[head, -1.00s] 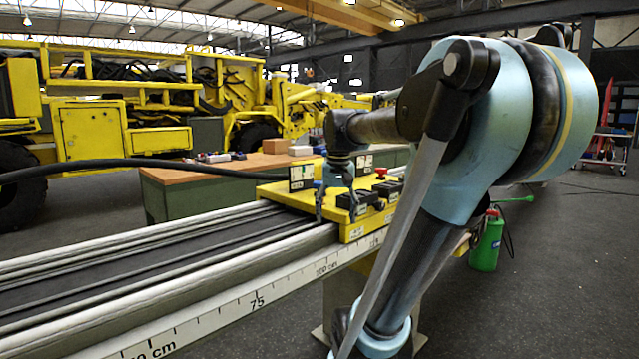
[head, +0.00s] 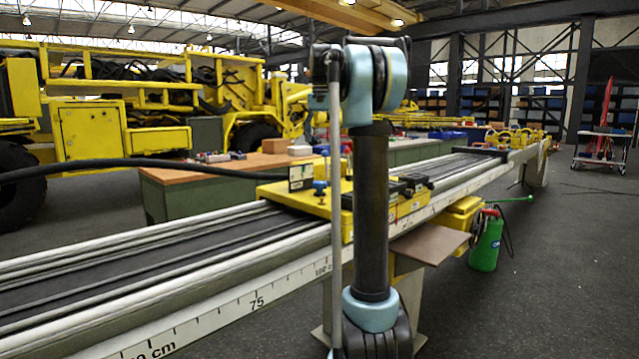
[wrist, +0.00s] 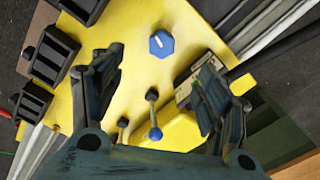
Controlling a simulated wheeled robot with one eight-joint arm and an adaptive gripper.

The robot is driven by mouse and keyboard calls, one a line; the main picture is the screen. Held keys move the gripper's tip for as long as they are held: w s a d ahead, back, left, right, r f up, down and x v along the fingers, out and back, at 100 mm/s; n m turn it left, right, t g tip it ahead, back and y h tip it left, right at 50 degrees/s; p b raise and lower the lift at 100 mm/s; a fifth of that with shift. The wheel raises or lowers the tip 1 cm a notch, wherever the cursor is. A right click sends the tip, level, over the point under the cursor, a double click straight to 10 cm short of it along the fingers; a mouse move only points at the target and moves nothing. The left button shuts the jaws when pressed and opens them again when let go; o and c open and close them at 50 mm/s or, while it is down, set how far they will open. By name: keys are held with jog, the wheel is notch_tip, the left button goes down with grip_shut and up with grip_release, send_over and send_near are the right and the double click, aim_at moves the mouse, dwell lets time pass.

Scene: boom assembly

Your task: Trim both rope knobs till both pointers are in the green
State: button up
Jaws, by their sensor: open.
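A blue faceted knob (wrist: 161,43) with a white line on top stands on the yellow plate (wrist: 130,55) in the wrist view. My gripper (wrist: 158,80) is open above the plate, its fingers on either side and the knob beyond the gap, apart from both. A small lever with a blue ball (wrist: 155,134) lies nearer to my palm. A pale gauge-like panel (wrist: 184,91) is partly hidden by the right finger; its pointer cannot be read. In the head view a blue knob (head: 320,186) shows beside a black-framed panel (head: 301,176); my arm hides my gripper. A second rope knob is not clearly visible.
Black blocks (wrist: 50,50) stand along the plate's left side in the wrist view. The yellow plate sits on a long rail (head: 150,262) with a cm scale. A black hose (head: 120,162) runs to it. A wooden bench (head: 215,168) stands behind.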

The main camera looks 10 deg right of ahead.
aim_at(320, 182)
jog(key=f, duration=0.5)
jog(key=w+f, duration=0.1)
jog(key=f, duration=0.5)
jog(key=w+f, duration=0.1)
jog(key=f, duration=0.4)
jog(key=shift+f, duration=0.35)
jog(key=c, duration=1.1)
